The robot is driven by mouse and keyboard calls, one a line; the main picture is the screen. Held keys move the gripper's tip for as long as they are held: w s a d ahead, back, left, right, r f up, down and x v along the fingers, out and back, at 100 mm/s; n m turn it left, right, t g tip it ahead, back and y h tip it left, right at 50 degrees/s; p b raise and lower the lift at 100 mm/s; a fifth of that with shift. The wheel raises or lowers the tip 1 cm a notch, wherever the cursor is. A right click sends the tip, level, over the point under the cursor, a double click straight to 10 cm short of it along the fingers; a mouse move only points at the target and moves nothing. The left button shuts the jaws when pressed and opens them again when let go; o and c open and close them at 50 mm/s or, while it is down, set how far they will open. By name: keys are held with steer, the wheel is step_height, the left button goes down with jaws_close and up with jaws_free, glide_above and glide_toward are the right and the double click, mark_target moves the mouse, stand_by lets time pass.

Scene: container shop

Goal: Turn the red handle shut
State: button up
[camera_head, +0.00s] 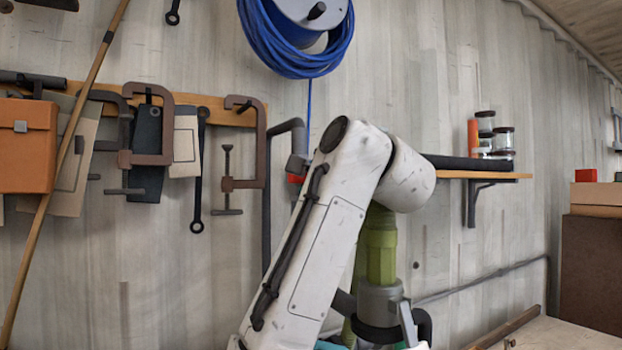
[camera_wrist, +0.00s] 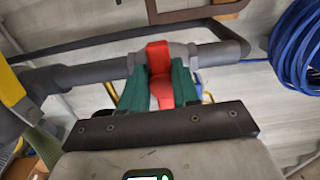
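The red handle (camera_wrist: 160,60) sits on a grey valve body in a dark grey pipe (camera_wrist: 80,77), in the upper middle of the wrist view. My gripper (camera_wrist: 160,80) has its two green fingers on either side of the handle, with no clear gap, and looks shut on it. The handle's lower part shows between the fingers. In the head view, a small red part (camera_head: 296,179) shows under a grey pipe fitting (camera_head: 297,162), just left of my white arm. My arm hides the gripper there.
A blue hose coil (camera_head: 295,45) hangs above my arm and shows right of the handle in the wrist view (camera_wrist: 298,50). A brown clamp (camera_head: 245,150) hangs left of the pipe. A shelf with jars (camera_head: 503,138) is at right.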

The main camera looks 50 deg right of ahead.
steer(key=o, duration=0.3)
steer(key=b+v, duration=0.2)
steer(key=v, duration=0.8)
steer(key=shift+s+a+r+b, duration=0.1)
steer(key=shift+s+b, duration=0.25)
steer(key=shift+s, duration=0.05)
